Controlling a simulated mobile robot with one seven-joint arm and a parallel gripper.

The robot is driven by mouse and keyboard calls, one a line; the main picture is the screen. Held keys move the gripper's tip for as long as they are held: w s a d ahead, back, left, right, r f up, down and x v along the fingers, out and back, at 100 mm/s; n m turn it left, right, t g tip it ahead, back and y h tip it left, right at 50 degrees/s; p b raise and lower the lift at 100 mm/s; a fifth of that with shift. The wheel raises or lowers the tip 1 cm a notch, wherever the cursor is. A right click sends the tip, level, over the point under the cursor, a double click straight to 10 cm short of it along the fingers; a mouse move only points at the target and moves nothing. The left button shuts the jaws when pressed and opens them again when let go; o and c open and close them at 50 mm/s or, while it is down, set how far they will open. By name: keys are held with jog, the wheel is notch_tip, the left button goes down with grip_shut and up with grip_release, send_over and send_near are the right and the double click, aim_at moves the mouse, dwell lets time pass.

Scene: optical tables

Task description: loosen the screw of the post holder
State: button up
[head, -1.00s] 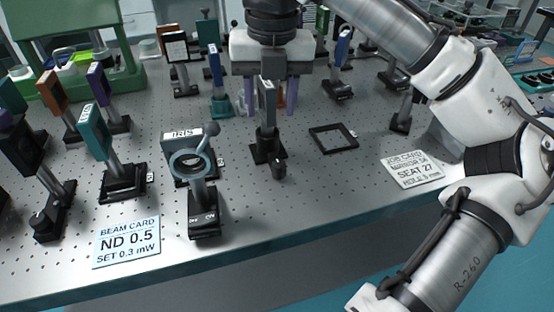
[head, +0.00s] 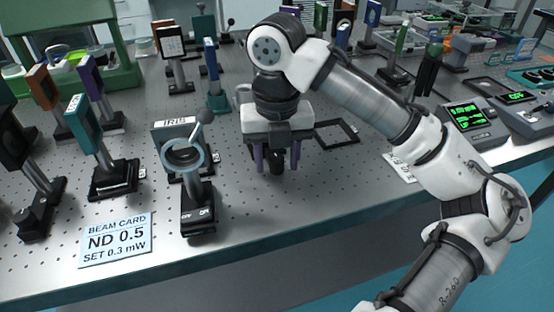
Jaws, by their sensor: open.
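My gripper (head: 276,166) is low over the front middle of the table in the head view. Its two purple fingers point down and are spread apart. A dark post holder with its knob-like screw (head: 275,164) shows between and below the fingers. The gripper body hides most of this post holder and the mount above it. I cannot tell whether the fingers touch the screw.
The iris mount (head: 182,157) with its ball-ended lever stands left of my gripper. The beam card (head: 117,240) lies at the front left. An empty black square frame (head: 337,134) lies to the right. Several mounts on posts crowd the left and back.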

jog(key=shift+f, duration=0.15)
jog(key=shift+c, duration=0.5)
jog(key=c, duration=0.9)
jog(key=shift+r+m+p, duration=0.25)
jog(key=shift+m+p, duration=0.05)
jog(key=shift+p, duration=0.35)
jog(key=shift+f+m+p, duration=0.2)
jog(key=shift+m+p, duration=0.2)
jog(key=shift+m, duration=0.1)
jog(key=o, duration=1)
